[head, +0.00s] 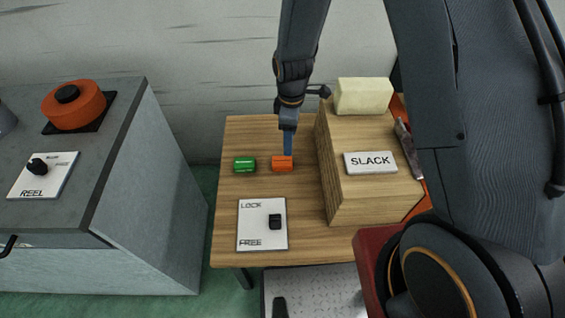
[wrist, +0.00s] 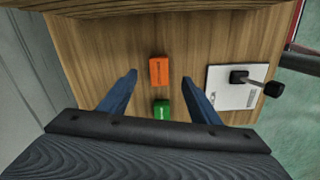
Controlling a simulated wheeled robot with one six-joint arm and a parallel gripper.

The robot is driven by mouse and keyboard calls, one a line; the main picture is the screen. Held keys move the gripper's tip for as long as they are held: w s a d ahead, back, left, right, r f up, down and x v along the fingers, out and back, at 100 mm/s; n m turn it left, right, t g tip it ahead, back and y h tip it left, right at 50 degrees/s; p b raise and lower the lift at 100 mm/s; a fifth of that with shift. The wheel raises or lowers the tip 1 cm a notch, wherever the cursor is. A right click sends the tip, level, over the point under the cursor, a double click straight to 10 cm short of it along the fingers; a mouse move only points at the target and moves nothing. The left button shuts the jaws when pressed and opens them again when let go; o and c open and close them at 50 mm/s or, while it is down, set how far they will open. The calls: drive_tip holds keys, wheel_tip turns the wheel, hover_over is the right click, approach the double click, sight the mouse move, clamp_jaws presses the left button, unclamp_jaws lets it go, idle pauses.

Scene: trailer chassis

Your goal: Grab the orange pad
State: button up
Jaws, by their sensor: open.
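The orange pad (head: 282,164) is a small orange block on the wooden table top. It also shows in the wrist view (wrist: 159,70), a little beyond the fingertips. A green block (head: 245,165) sits to its left in the head view. In the wrist view the green block (wrist: 162,110) lies between the fingers. My gripper (head: 288,150) points down over the table, just behind and above the orange pad in the head view. In the wrist view my gripper (wrist: 159,88) has its two blue fingers wide apart with nothing held. Its height above the table is hard to tell.
A wooden box (head: 370,197) with a SLACK plate (head: 371,162) and a cream block (head: 363,96) stands right of the pad. A LOCK/FREE plate (head: 254,240) with a black switch (head: 275,222) lies in front. A grey cabinet (head: 160,200) with a REEL plate stands left.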

sight(282, 161)
drive_tip(key=f, duration=0.1)
drive_tip(key=a+f+n, duration=0.2)
drive_tip(key=f, duration=0.1)
drive_tip(key=shift+w, duration=0.3)
drive_tip(key=shift+a+f+p, duration=0.15)
drive_tip(key=shift+f+p, duration=1.3)
drive_tip(key=shift+f, duration=2.45)
drive_tip(key=c, duration=1.2)
drive_tip(key=shift+r, duration=0.1)
